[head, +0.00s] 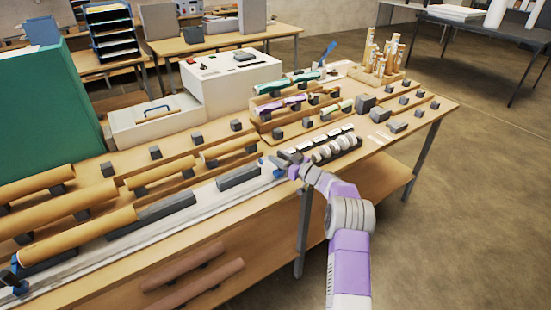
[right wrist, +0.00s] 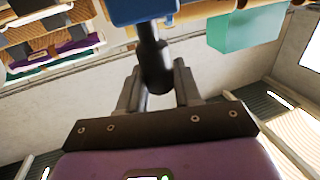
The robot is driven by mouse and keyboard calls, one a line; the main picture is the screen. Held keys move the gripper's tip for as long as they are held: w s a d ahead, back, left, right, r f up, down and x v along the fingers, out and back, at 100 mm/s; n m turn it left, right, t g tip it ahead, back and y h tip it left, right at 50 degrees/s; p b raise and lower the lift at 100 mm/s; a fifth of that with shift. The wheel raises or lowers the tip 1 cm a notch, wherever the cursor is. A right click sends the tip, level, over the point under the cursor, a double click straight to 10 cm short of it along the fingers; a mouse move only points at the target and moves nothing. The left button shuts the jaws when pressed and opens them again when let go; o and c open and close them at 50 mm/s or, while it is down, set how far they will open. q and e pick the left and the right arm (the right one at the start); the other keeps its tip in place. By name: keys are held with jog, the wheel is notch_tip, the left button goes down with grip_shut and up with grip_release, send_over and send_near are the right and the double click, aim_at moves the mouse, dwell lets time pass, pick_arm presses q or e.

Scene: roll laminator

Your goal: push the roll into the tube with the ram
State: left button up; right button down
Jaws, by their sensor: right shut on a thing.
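My right gripper (head: 289,158) is at the right part of the long pale rail (head: 205,195). In the right wrist view its fingers (right wrist: 160,85) are on either side of a dark round handle (right wrist: 152,58) below a blue block (right wrist: 140,10). I take this block to be the ram; in the head view the blue ram (head: 268,170) is partly hidden by the gripper. A tan tube (head: 85,235) lies along the rail at the lower left. My left gripper is not in view.
More tan tubes (head: 40,212) rest in rows behind the rail. A white laminator (head: 235,85) and a green box (head: 45,110) stand farther back.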

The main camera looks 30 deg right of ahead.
jog(key=shift+d+r, duration=0.1)
jog(key=shift+d, duration=0.15)
jog(key=c, duration=1.2)
grip_release()
jog(key=o, duration=0.3)
jog(key=shift+o, duration=0.2)
jog(key=v, duration=0.7)
jog(key=shift+s+p, duration=0.25)
jog(key=shift+p, duration=0.05)
